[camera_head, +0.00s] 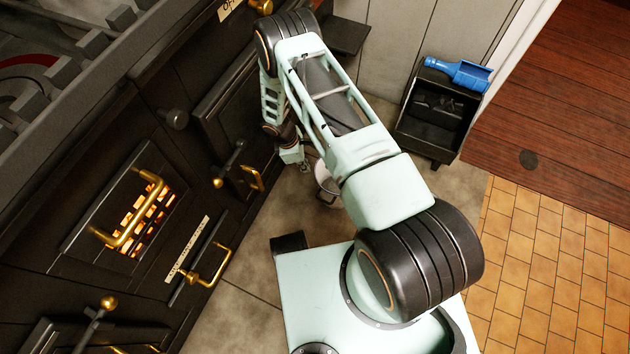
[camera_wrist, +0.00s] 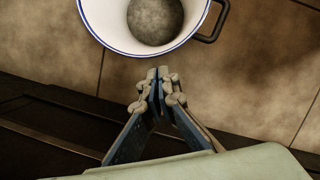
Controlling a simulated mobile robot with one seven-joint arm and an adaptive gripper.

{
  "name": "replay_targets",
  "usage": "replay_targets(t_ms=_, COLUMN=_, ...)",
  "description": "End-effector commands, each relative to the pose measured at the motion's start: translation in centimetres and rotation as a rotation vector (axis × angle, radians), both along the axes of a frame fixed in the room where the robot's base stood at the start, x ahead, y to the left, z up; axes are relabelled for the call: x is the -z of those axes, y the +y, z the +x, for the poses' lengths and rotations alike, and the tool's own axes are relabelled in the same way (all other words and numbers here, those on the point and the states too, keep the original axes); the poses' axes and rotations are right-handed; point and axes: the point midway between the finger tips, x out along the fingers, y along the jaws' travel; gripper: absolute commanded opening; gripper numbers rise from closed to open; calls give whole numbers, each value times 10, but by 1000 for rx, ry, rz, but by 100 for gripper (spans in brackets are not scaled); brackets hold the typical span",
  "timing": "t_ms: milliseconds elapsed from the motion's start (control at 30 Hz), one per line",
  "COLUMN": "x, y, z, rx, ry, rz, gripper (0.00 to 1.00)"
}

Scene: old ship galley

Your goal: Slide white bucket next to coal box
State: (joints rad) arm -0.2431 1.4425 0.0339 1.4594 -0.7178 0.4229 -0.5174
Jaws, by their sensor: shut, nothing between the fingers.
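The white bucket (camera_head: 324,176) stands on the floor, mostly hidden behind my arm in the head view. In the wrist view the white bucket (camera_wrist: 103,22) has a blue rim line, a dark handle at its right, and a round grey patch inside. My gripper (camera_wrist: 163,72) is shut and empty, its tips close to the bucket's near rim; I cannot tell whether they touch. In the head view my gripper (camera_head: 303,166) is left of the bucket, partly hidden by the arm. The black coal box (camera_head: 432,117) stands against the wall at the upper right, with dark lumps inside.
A blue scoop-like object (camera_head: 458,73) lies on the coal box's back edge. The black stove (camera_head: 130,110) with brass handles and a glowing grate runs along the left. Floor (camera_head: 390,112) between the bucket and coal box looks clear where visible.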

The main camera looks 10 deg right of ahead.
Motion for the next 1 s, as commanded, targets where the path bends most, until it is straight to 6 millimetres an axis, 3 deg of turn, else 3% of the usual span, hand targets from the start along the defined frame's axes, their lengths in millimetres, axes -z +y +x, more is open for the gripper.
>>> replay_targets(t_ms=167, x=20, y=4, z=-5, rx=-3, ry=8, rz=12, gripper=0)
replay_targets(t_ms=600, x=92, y=-14, z=-7, rx=-2, ry=7, rz=11, gripper=0)
replay_targets(t_ms=800, x=105, y=-18, z=-7, rx=-2, ry=6, rz=11, gripper=0)
replay_targets(t_ms=1000, x=106, y=-19, z=-7, rx=-2, ry=6, rz=11, gripper=0)
